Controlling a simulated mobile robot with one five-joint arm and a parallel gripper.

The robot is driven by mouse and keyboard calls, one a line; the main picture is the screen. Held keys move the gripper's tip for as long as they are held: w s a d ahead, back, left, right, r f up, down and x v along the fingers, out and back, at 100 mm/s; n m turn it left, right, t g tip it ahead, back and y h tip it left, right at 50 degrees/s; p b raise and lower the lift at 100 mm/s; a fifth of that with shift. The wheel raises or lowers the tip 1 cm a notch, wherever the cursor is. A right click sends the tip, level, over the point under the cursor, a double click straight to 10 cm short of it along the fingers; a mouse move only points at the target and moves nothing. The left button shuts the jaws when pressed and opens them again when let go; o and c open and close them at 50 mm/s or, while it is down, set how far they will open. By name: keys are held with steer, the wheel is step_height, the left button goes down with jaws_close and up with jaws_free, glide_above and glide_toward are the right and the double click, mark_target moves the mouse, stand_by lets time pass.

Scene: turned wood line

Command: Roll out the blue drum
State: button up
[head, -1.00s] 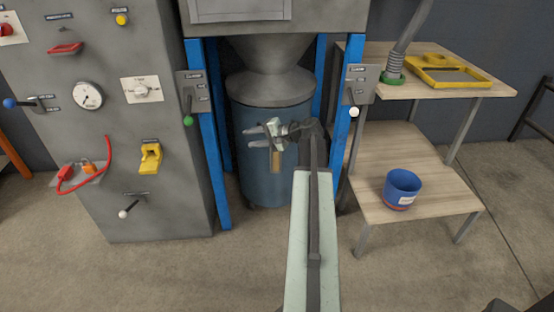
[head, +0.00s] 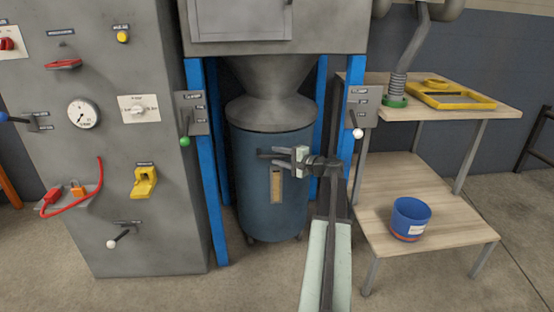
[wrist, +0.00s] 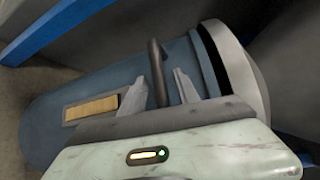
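The blue drum (head: 262,205) stands upright on small casters under the grey cone and lid (head: 270,112), between blue posts. A tan strip (head: 276,188) runs down its front. My gripper (head: 275,155) is in front of the drum's upper part, with its fingers pointing left in the head view. In the wrist view, my gripper (wrist: 158,90) has its fingers spread, with a dark bar handle (wrist: 157,70) on the drum (wrist: 60,125) showing between them. Gaps show on both sides of the bar; I cannot tell how deep it sits.
Levers with a green knob (head: 185,141) and a white knob (head: 358,133) hang on the posts beside the drum. A grey control cabinet (head: 100,185) stands left. A wooden shelf unit (head: 440,232) with a blue bucket (head: 410,217) stands close right. The floor in front is open.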

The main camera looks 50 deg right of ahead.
steer(key=shift+w, duration=0.15)
jaws_close()
stand_by(1.3)
